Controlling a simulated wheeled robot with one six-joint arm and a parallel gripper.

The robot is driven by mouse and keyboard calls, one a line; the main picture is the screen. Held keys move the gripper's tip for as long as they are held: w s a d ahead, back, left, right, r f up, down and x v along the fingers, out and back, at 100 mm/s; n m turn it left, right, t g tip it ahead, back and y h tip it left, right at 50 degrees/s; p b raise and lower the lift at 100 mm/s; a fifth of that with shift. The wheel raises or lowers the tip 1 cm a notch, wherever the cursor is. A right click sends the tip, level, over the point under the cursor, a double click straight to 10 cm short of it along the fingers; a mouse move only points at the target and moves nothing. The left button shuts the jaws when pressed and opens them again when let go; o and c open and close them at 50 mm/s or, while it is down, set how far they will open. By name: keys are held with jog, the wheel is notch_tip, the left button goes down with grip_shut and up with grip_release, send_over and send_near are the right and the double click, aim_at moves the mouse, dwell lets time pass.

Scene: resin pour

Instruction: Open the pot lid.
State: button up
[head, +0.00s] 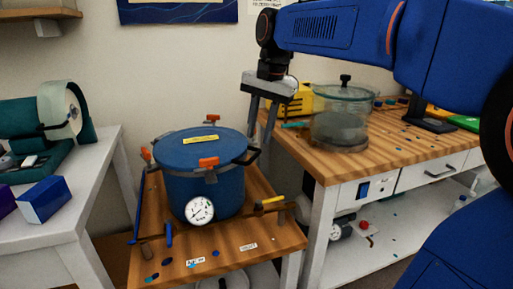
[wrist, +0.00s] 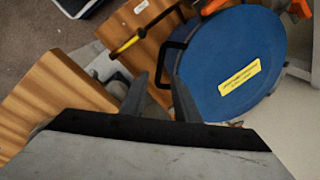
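The blue pot (head: 203,190) stands on a small wooden stand, with its blue lid (head: 185,146) lying on top. The lid carries a yellow label, and orange clamps (head: 208,162) sit around its rim. A dark handle (head: 247,158) sticks out at the right side. In the wrist view the lid (wrist: 245,50) fills the upper right, with the handle (wrist: 168,62) at its left edge. My gripper (head: 260,145) points down just right of the pot, above and apart from the handle as far as I can tell. Its fingers (wrist: 158,95) are spread with nothing between them.
A round gauge (head: 199,209) is on the pot's front. A yellow-handled valve (head: 272,200) is at the stand's right. A workbench (head: 375,155) with a clear glass vessel (head: 340,115) stands close on the right. A white table (head: 75,195) with a tape dispenser is on the left.

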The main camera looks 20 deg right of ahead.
aim_at(255, 154)
jog(key=shift+w+a+f, duration=0.1)
jog(key=shift+a+f, duration=0.05)
jog(key=shift+f, duration=0.75)
jog(key=shift+w+a+f, duration=0.1)
jog(key=shift+w+f, duration=0.05)
jog(key=shift+f, duration=0.8)
jog(key=shift+w+a+f, duration=0.1)
jog(key=shift+a+f, duration=0.05)
jog(key=shift+f, duration=0.75)
grip_shut()
